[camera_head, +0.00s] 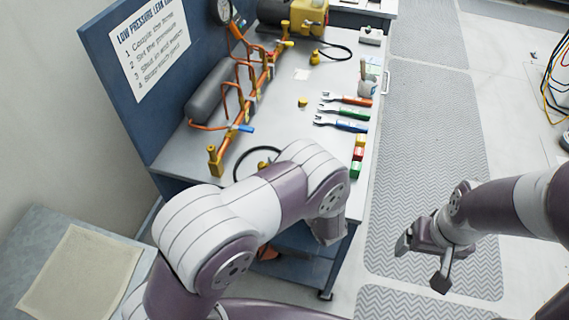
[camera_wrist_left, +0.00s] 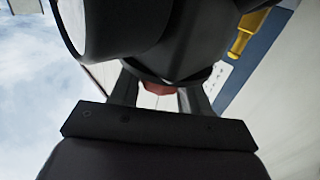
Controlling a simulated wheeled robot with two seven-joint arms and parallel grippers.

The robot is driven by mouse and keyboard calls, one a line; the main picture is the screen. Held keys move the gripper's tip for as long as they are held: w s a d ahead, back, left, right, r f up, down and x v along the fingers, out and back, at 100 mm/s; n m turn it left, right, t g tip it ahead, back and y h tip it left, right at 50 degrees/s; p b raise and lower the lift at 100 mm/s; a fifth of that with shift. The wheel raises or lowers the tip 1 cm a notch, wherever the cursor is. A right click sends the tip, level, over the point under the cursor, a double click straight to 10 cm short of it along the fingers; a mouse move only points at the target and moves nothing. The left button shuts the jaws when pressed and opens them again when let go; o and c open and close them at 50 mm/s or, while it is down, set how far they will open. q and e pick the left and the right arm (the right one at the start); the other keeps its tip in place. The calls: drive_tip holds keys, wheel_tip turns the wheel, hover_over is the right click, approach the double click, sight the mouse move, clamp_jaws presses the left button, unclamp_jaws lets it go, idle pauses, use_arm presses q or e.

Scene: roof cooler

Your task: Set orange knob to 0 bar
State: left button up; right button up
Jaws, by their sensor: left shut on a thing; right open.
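In the left wrist view, my left gripper (camera_wrist_left: 160,98) is shut around a small red-orange piece (camera_wrist_left: 159,89), which looks like the orange knob. Only a sliver of it shows between the fingers. A large dark rounded body (camera_wrist_left: 150,30) fills the view just beyond it and hides the rest. No scale or bar reading can be seen. In the head view my left arm crosses the front of the bench, and I cannot make out its fingers or the knob. My right gripper (camera_head: 421,263) is open and empty above the floor, right of the bench.
The bench (camera_head: 285,130) carries orange piping (camera_head: 243,95) with a pressure gauge (camera_head: 222,10), a grey cylinder (camera_head: 212,90) and several wrenches (camera_head: 343,112). A blue panel (camera_head: 120,80) stands behind it. A yellow fitting (camera_wrist_left: 247,32) shows near the left gripper. The right-hand floor (camera_head: 430,130) is mostly clear.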

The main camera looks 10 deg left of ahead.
use_arm(q)
drive_tip(key=shift+y, duration=0.3)
drive_tip(key=o, duration=0.9)
drive_tip(key=shift+w, duration=0.1)
drive_tip(key=shift+o, duration=0.2)
drive_tip(key=b+v, duration=0.2)
drive_tip(key=v, duration=1)
drive_tip(key=shift+s+d+r, duration=0.2)
drive_tip(key=shift+s+d, duration=0.05)
drive_tip(key=shift+d, duration=0.05)
